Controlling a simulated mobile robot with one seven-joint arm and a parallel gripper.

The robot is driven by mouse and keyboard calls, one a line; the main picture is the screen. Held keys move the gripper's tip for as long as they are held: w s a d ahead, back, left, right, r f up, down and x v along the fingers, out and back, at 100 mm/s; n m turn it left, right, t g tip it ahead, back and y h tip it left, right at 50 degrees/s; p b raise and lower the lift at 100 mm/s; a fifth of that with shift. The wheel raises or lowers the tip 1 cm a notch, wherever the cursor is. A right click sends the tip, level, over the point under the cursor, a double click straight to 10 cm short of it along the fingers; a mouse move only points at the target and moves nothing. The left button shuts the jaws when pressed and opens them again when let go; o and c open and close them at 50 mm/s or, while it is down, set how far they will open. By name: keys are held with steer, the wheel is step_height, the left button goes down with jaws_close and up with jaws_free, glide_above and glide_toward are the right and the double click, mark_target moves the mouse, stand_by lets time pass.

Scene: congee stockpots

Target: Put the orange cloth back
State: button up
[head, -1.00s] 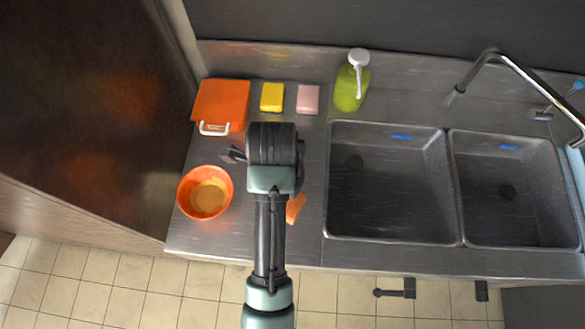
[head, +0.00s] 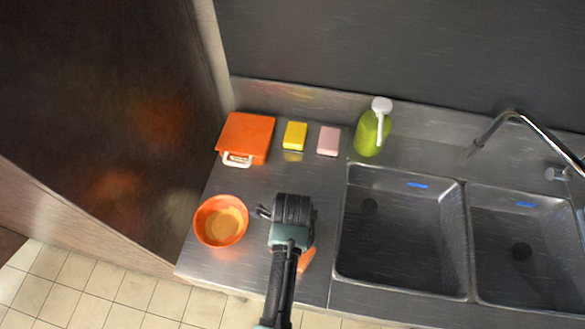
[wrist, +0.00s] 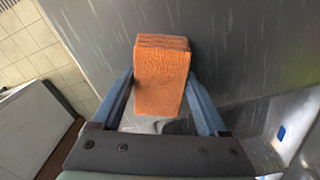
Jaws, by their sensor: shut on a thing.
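The orange cloth (wrist: 161,60) is a folded, textured block. In the wrist view it sits between the two blue-grey fingers of my gripper (wrist: 160,85), which are shut on it. In the head view a small orange part of the cloth (head: 306,260) shows beside my gripper, close to the counter's front edge; the rest is hidden behind the gripper. I cannot tell whether the cloth touches the counter.
An orange bowl (head: 221,221) stands left of my gripper. Behind are an orange case (head: 245,137) with a white handle, a yellow block (head: 294,135), a pink block (head: 328,141) and a green pump bottle (head: 369,133). A double sink (head: 400,235) lies right.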

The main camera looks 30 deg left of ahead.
steer(key=o, duration=1.1)
step_height(320, 180, up, 12)
steer(key=shift+w, duration=0.15)
